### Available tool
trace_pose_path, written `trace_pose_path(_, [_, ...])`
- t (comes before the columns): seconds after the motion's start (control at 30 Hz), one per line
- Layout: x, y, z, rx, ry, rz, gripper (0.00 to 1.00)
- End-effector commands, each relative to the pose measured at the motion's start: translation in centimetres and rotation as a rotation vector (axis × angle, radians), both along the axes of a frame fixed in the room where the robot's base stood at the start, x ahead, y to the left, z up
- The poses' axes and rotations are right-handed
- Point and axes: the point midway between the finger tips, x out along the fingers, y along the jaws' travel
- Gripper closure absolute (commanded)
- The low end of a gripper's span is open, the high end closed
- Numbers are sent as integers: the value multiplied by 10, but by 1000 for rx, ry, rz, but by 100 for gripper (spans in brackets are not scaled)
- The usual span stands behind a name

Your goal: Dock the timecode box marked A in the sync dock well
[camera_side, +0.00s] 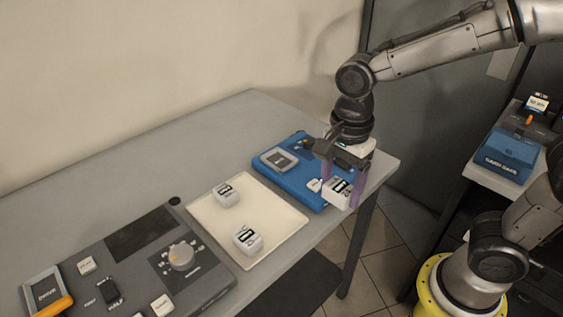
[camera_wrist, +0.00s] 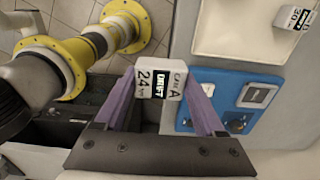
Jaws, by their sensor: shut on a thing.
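My gripper (camera_side: 342,187) has purple fingers and is shut on a white box (camera_side: 338,194). In the wrist view the box (camera_wrist: 160,82) sits between both fingers, its labelled face reading "CAM A", "DRIFT" and "24". The blue dock (camera_side: 273,169) lies on the far right part of the table, and the held box is over or beside its front right end. I cannot tell the height gap. The dock has a grey-framed rectangle (camera_side: 280,159) at its left end. In the wrist view the dock (camera_wrist: 206,78) is right of the box and partly hidden by a finger.
A cream tray (camera_side: 277,226) left of the dock holds two similar white boxes, one behind (camera_side: 226,195) and one in front (camera_side: 247,239). A dark control panel (camera_side: 215,283) with a knob fills the front left. A blue case (camera_side: 508,152) stands on a separate shelf at right.

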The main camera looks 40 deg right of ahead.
Motion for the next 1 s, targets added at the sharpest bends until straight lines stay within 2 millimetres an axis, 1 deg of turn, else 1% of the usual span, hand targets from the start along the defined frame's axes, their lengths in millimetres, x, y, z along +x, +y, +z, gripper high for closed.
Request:
trace_pose_path(0.5, [-1,0,0,0,-1,17,87])
trace_pose_path(0.57, [2,1,5,1,-3,40,87])
trace_pose_path(0.67, [19,5,18,1,-3,73,87])
trace_pose_path(0.77, [47,8,30,1,-1,101,87])
trace_pose_path(0.9, [98,5,40,0,0,120,87])
trace_pose_path(0.97, [120,1,42,0,2,121,87])
trace_pose_path(1.0, [135,-2,42,0,2,121,87])
